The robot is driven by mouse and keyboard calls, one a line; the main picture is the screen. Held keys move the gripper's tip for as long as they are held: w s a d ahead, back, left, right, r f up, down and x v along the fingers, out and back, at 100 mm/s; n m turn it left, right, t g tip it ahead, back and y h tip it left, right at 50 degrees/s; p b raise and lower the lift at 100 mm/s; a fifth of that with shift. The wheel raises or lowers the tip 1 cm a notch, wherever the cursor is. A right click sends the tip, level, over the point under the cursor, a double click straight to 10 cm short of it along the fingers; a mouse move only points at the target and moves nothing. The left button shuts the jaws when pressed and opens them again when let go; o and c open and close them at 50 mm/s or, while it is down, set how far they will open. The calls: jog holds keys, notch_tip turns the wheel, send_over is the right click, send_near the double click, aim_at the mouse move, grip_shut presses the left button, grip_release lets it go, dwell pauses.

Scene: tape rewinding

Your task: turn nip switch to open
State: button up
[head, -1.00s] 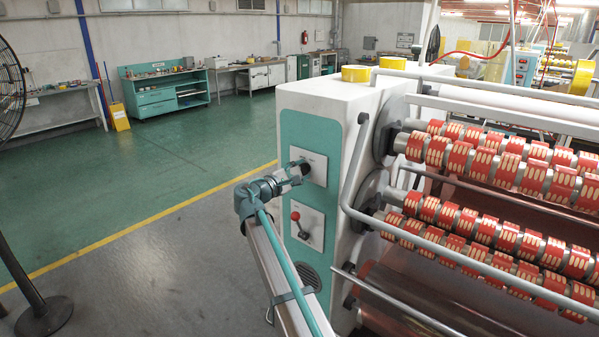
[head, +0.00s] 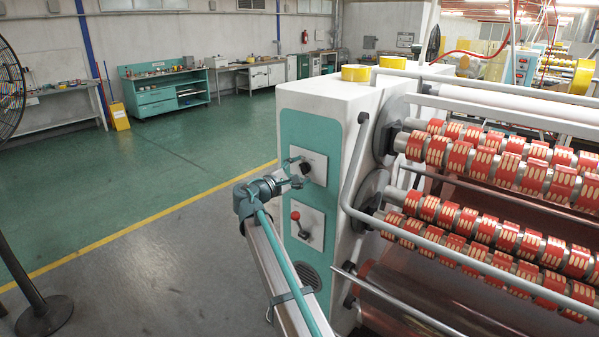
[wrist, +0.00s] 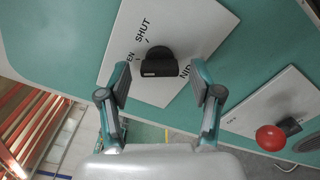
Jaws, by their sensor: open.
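The nip switch is a black rotary knob on a white plate, clear in the wrist view (wrist: 158,64) and small and dark in the head view (head: 306,168). Lettering "SHUT" is above its left side, part of "EN" to its left and "NIP" at its lower right. Its handle bar lies roughly level across the wrist view; I cannot tell its setting for sure. My gripper (wrist: 163,84) is open, one finger on each side of the knob, with visible gaps. In the head view my gripper (head: 294,172) is just in front of the switch plate.
A red-ball lever (wrist: 270,137) sits on a second white plate, lower in the head view (head: 295,215). The machine's teal panel (head: 292,130) surrounds both plates. A grey guard bar (head: 352,170) and red-banded rollers (head: 480,155) are to the right. Open floor (head: 150,255) lies left.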

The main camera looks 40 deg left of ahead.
jog(key=s, duration=1.1)
jog(key=shift+s, duration=0.35)
